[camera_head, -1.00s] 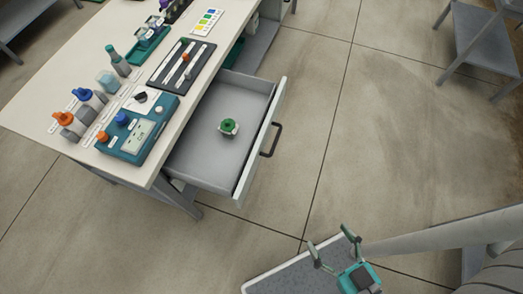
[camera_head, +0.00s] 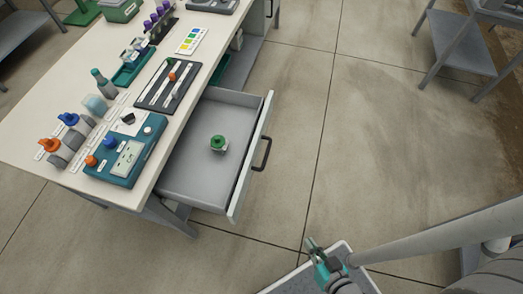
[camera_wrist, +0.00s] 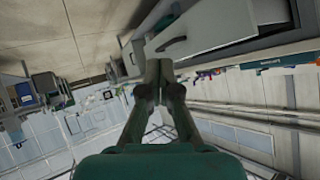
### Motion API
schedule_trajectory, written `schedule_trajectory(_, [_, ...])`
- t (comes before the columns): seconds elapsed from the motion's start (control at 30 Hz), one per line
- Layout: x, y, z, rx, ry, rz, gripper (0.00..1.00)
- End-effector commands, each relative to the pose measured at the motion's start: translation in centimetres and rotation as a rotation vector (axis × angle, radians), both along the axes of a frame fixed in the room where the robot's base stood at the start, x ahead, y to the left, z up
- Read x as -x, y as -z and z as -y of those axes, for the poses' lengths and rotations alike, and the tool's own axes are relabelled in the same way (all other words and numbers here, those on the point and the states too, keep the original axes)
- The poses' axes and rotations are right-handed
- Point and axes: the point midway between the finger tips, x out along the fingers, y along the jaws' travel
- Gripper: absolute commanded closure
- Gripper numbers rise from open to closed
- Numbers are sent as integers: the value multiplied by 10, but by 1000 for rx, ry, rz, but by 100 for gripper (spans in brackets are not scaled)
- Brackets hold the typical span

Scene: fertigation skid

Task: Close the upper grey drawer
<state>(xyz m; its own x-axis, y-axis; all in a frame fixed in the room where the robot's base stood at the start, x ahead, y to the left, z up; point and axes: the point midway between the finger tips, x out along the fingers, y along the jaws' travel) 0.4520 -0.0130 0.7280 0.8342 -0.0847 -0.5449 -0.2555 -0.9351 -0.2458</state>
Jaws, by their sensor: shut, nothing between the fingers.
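The upper grey drawer (camera_head: 188,183) is pulled out from the white-topped bench in the head view. Its front panel carries a dark bar handle (camera_head: 263,154). A small green-topped item (camera_head: 218,143) sits inside the drawer. My gripper (camera_head: 313,243) is shut and empty, to the lower right of the drawer and apart from it. In the wrist view, my gripper (camera_wrist: 159,65) has its fingertips together, and the drawer with its handle (camera_wrist: 172,42) shows beyond them, tilted in the picture.
The bench top (camera_head: 52,109) holds a teal instrument (camera_head: 127,158), bottles with orange and blue caps, a dark tray (camera_head: 170,84) and a colour chart (camera_head: 194,41). Open concrete floor (camera_head: 370,150) lies right of the drawer. A grey shelf table (camera_head: 458,50) stands at upper right.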

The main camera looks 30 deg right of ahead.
Motion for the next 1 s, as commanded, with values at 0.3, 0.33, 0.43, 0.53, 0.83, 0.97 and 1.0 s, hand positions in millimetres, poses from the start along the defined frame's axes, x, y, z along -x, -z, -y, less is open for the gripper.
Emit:
schedule_trajectory(0.3, [-59, 115, -8, -376, 110, -181, 100])
schedule_trajectory(0.33, [-66, 122, -9, -413, 113, -193, 100])
schedule_trajectory(0.43, [-91, 142, -10, -540, 113, -219, 100])
schedule_trajectory(0.53, [-117, 153, -9, -665, 98, -233, 100])
schedule_trajectory(0.83, [-201, 142, 24, -1014, -25, -189, 100])
schedule_trajectory(0.97, [-230, 118, 54, -1139, -115, -132, 100])
schedule_trajectory(1.0, [-238, 109, 65, -1173, -146, -112, 100])
